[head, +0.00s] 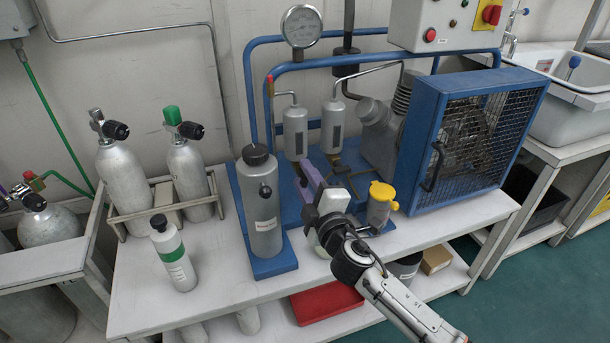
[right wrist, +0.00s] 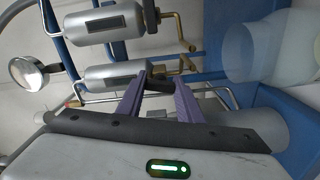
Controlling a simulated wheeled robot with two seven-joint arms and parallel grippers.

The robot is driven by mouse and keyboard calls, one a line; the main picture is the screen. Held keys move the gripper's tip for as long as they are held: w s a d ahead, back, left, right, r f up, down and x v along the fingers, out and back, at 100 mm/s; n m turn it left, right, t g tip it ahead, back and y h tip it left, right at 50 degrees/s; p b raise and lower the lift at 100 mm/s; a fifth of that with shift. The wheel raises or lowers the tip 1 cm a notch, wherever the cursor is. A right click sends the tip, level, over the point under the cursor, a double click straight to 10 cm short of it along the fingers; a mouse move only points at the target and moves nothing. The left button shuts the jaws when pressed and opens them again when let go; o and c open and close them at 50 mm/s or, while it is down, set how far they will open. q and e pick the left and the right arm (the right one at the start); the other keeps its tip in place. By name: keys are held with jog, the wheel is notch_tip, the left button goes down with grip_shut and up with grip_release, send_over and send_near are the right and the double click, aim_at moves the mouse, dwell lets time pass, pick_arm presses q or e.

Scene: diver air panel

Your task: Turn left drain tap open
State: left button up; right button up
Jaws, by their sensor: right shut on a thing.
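Two grey cylinders hang side by side on the blue pipe frame, the left one (head: 295,132) and the right one (head: 332,128). Each has brass drain fittings at its lower end. My right gripper (head: 311,176), with purple fingers, is just below the left cylinder. In the right wrist view the fingers close on the dark handle of the left drain tap (right wrist: 157,86), beside the brass outlet. The fingers partly hide the handle, so its exact angle is hard to tell. The right drain tap (right wrist: 178,18) is apart from the fingers. My left gripper is not in view.
A tall grey canister (head: 262,215) stands left of my right arm. A yellow-capped filter bowl (head: 380,205) stands close on its right. A blue mesh guard (head: 470,130) is farther right. A small green-banded bottle (head: 173,255) stands on the bench at the left front.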

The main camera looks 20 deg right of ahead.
jog(key=shift+n, duration=0.7)
jog(key=o, duration=1.1)
jog(key=s+p, duration=0.1)
jog(key=s, duration=0.9)
jog(key=shift+s+d, duration=0.15)
jog(key=shift+s, duration=0.05)
